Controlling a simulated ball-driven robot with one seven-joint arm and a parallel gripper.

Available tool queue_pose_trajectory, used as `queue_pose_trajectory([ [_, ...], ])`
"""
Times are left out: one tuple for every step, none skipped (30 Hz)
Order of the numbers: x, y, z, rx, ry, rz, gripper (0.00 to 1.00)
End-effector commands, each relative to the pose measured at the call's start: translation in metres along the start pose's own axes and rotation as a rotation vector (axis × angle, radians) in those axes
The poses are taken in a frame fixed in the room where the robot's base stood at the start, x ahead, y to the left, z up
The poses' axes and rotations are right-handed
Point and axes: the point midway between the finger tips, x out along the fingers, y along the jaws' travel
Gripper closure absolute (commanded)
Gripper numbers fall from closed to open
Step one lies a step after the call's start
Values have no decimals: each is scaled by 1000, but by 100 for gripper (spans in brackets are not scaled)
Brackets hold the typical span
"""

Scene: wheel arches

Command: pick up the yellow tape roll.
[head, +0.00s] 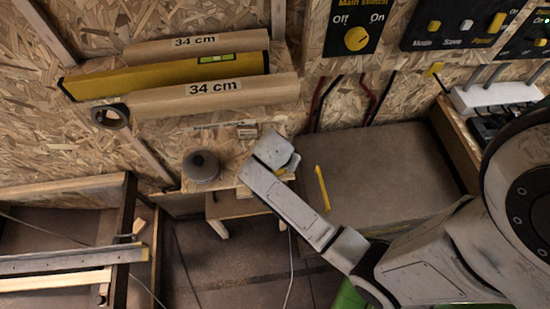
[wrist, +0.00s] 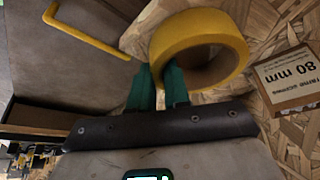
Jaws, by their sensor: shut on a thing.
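The yellow tape roll (wrist: 195,28) shows as a ring at the upper middle of the wrist view, over a wood-chip surface. My gripper (wrist: 159,78) has its two green fingers close together at the near left edge of the roll. It is shut on the roll's wall, and the fingertips are partly hidden by it. In the head view my gripper (head: 281,168) is above the right end of a small wooden shelf. The roll is mostly hidden behind my wrist there, and I cannot tell whether it still touches the shelf.
A grey round object (head: 201,166) stands on the shelf's left part. A block labelled 80 mm (wrist: 290,80) lies right of the roll. A yellow bent bar (head: 322,188) lies on the brown surface to the right. Long tubes and a yellow level (head: 165,76) are on the wall behind.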

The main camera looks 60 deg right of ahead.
Motion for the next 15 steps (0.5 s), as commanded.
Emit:
queue_pose_trajectory([
  [0, 0, 0, 0, 0, 0, 100],
  [0, 0, 0, 0, 0, 0, 100],
  [0, 0, 0, 0, 0, 0, 100],
  [0, 0, 0, 0, 0, 0, 100],
  [0, 0, 0, 0, 0, 0, 100],
  [0, 0, 0, 0, 0, 0, 100],
  [0, 0, 0, 0, 0, 0, 100],
  [0, 0, 0, 0, 0, 0, 100],
  [0, 0, 0, 0, 0, -1, 100],
  [-1, 0, 0, 0, 0, -1, 100],
  [-2, 0, -1, 0, 0, -1, 100],
  [-3, -1, -1, 0, 1, -2, 100],
  [-4, -1, -2, 1, 1, -3, 100],
  [-6, -1, -2, 1, 1, -3, 100],
  [-9, -1, -4, 1, 0, -2, 100],
])
